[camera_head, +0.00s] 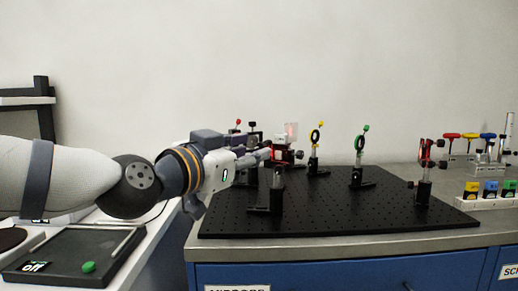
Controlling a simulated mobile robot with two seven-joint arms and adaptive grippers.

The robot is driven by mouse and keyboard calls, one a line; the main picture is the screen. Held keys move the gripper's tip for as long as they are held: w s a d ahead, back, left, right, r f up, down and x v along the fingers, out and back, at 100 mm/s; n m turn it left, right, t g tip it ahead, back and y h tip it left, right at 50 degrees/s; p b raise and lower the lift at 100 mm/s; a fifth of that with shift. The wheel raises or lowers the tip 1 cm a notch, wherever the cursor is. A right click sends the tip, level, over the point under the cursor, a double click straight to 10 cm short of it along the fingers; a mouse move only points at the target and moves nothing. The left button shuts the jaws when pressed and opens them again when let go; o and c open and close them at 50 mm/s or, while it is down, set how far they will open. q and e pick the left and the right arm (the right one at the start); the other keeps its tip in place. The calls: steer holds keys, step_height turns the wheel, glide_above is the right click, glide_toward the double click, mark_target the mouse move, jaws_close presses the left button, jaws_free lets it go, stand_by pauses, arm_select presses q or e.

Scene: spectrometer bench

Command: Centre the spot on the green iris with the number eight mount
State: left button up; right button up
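The green iris (360,146) stands upright on a post at the back middle of the black breadboard (330,212). No spot of light can be made out on it. My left gripper (266,155) reaches in from the left over the board's left part, among several post mounts. Its fingers are small and overlap the mounts behind, so I cannot tell whether they are open or touching anything. A post mount (277,190) stands just below the fingers. No number eight can be read on any mount. My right gripper is out of view.
A yellow iris (316,136) stands left of the green one. A mount with red parts (425,160) stands at the board's right. Coloured tools (470,136) and small coloured blocks (490,190) sit beyond. A black tray with a green button (89,267) is at lower left. The board's front middle is clear.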

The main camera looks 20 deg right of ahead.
mark_target(259, 147)
arm_select(q)
steer(key=shift+x, duration=1.8)
jaws_close()
steer(key=shift+n, duration=0.3)
steer(key=n, duration=0.2)
steer(key=shift+n+p, duration=0.3)
steer(key=shift+n, duration=2.5)
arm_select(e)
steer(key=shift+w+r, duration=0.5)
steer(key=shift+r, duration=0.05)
